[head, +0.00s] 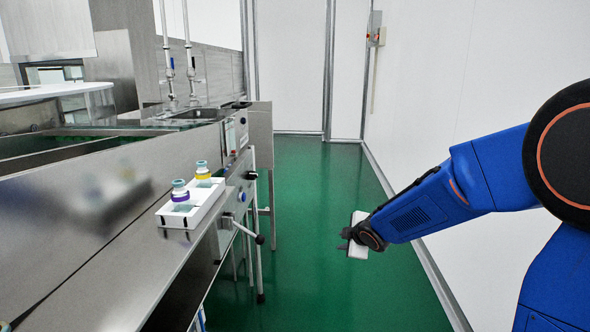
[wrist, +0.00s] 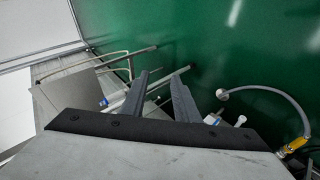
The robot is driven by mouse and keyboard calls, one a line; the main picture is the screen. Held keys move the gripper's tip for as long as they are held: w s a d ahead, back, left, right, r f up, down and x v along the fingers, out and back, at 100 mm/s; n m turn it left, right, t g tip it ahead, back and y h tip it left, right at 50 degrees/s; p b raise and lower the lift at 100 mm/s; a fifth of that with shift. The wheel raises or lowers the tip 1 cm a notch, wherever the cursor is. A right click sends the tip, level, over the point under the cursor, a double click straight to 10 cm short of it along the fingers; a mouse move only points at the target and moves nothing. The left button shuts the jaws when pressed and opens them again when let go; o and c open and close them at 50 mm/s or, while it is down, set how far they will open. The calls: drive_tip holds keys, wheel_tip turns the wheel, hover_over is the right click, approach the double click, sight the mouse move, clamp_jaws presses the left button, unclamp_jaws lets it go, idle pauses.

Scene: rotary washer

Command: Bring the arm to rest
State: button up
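My blue arm (head: 425,207) reaches in from the right side of the head view, out over the green floor. My gripper (head: 345,238) is at its end, in the aisle to the right of the steel washer (head: 150,195). It is apart from the machine. In the wrist view the two dark fingers of my gripper (wrist: 160,77) stand apart with nothing held between them. Metal bars and green floor show beyond the fingers.
A white tray (head: 205,205) on the washer's front ledge holds a purple-banded bottle (head: 180,194) and a yellow-banded bottle (head: 203,172). A bent handle (head: 245,230) juts from the washer's side. A white wall (head: 445,100) bounds the right. The green floor (head: 320,190) between is clear.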

drive_tip(key=s+d+r+m+g+h, duration=0.1)
drive_tip(key=s+d+r+m, duration=0.25)
drive_tip(key=s, duration=0.35)
drive_tip(key=s+d+r+m+h, duration=0.1)
drive_tip(key=s+d+r+m, duration=0.15)
drive_tip(key=s+d, duration=0.3)
drive_tip(key=s+d+r+m+g+h, duration=0.1)
drive_tip(key=s+d+r+m, duration=0.15)
drive_tip(key=s, duration=0.45)
drive_tip(key=s+f+m+g, duration=0.1)
drive_tip(key=s+m, duration=0.3)
drive_tip(key=s, duration=0.7)
drive_tip(key=s+d+f+m+g, duration=0.1)
drive_tip(key=s+m, duration=0.3)
drive_tip(key=s, duration=0.7)
drive_tip(key=shift+s+d+g+y, duration=0.3)
drive_tip(key=shift+s+g, duration=0.1)
drive_tip(key=shift+g, duration=0.1)
